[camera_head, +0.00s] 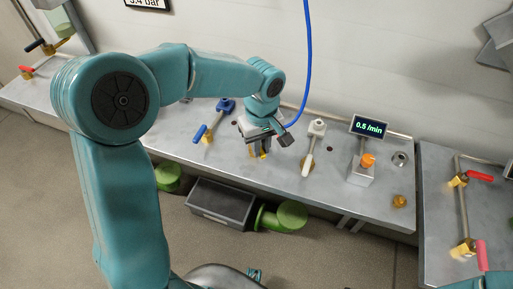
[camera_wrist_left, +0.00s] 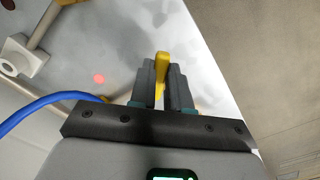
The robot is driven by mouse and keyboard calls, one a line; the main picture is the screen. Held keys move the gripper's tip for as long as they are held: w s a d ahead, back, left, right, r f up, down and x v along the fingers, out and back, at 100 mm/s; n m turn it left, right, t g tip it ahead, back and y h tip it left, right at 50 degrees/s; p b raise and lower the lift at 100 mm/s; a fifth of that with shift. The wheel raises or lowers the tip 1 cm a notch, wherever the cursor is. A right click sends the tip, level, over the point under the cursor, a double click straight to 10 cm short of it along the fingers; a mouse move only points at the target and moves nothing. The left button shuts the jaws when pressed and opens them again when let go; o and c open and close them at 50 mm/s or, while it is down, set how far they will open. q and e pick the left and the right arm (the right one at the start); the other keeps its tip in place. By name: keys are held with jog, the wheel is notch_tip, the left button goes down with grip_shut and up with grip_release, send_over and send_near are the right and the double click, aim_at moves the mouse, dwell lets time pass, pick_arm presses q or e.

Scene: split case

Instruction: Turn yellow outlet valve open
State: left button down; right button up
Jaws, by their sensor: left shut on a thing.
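The yellow outlet valve (camera_head: 262,156) stands on the metal bench between the blue valve and the white valve. Only a small part of it shows under my gripper in the head view. My left gripper (camera_head: 257,145) reaches down over it from the left. In the left wrist view the gripper (camera_wrist_left: 165,85) is shut on the yellow handle (camera_wrist_left: 162,63), whose end sticks up between the two dark fingers. The lower part of the valve is mostly hidden.
A blue-handled valve (camera_head: 200,134) is left of my gripper. A white-handled valve (camera_head: 308,160) and a display reading 0.5 /min (camera_head: 370,127) are to the right. A blue hose (camera_head: 308,50) hangs beside my gripper. A grey crate (camera_head: 219,203) sits below the bench.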

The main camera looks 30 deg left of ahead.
pick_arm(q)
jog(key=n, duration=0.1)
jog(key=w+n, duration=0.1)
jog(key=n, duration=0.1)
jog(key=n+b, duration=0.1)
jog(key=shift+w+d+n, duration=0.25)
jog(key=shift+d+n, duration=0.05)
jog(key=shift+d, duration=0.05)
jog(key=shift+w+r+n, duration=0.1)
jog(key=shift+w+n, duration=0.3)
jog(key=shift+n, duration=0.85)
jog(key=shift+w+n, duration=0.4)
jog(key=shift+n, duration=0.85)
jog(key=c, duration=1.1)
grip_release()
notch_tip(320, 180, up, 16)
jog(key=shift+r+p, duration=0.2)
jog(key=shift+p, duration=1)
jog(key=shift+s+f, duration=0.1)
jog(key=shift+s, duration=0.05)
